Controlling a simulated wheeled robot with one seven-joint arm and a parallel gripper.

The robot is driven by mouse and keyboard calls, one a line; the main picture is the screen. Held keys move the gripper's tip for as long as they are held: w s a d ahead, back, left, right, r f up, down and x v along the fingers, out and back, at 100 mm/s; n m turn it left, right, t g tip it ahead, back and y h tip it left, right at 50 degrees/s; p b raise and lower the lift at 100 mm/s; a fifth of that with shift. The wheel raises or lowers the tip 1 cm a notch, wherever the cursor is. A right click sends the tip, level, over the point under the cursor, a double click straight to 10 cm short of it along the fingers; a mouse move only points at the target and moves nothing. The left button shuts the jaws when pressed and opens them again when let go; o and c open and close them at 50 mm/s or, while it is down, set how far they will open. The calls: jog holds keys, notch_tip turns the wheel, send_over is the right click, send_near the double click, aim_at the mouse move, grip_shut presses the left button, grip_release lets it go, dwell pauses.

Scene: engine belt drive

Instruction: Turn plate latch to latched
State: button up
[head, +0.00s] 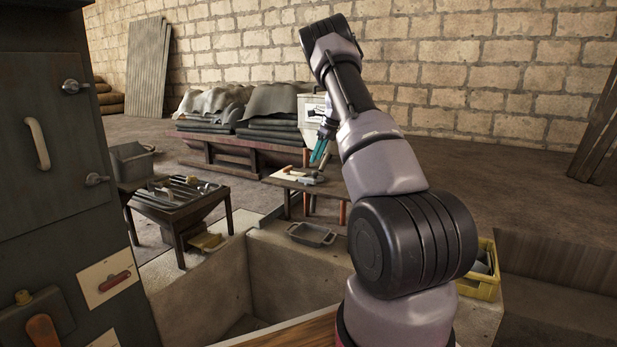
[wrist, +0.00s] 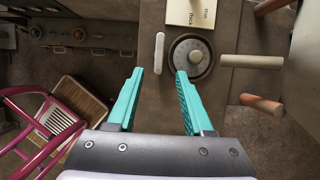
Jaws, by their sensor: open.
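My gripper shows in the wrist view (wrist: 160,72) with its two teal fingers apart and nothing between them. In the head view the gripper (head: 321,150) is raised beyond my arm, away from the cabinet. I cannot tell for sure which part is the plate latch. The dark cabinet (head: 50,220) at left carries a panel with a pale handle (head: 38,143), an upper metal knob-like latch (head: 72,86) and a lower one (head: 97,179). In the wrist view a round dial (wrist: 190,57) and a pale upright bar (wrist: 159,53) lie beyond the fingertips.
A red lever on a white plate (head: 114,281) sits low on the cabinet. A dark table with tools (head: 176,205), a small bench (head: 300,180), a grey tray (head: 312,235) and a yellow crate (head: 484,270) stand around. The wrist view shows a pink-framed chair (wrist: 50,130) at left.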

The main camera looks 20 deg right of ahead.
aim_at(307, 181)
jog(key=x, duration=1)
jog(key=shift+s, duration=0.1)
grip_shut()
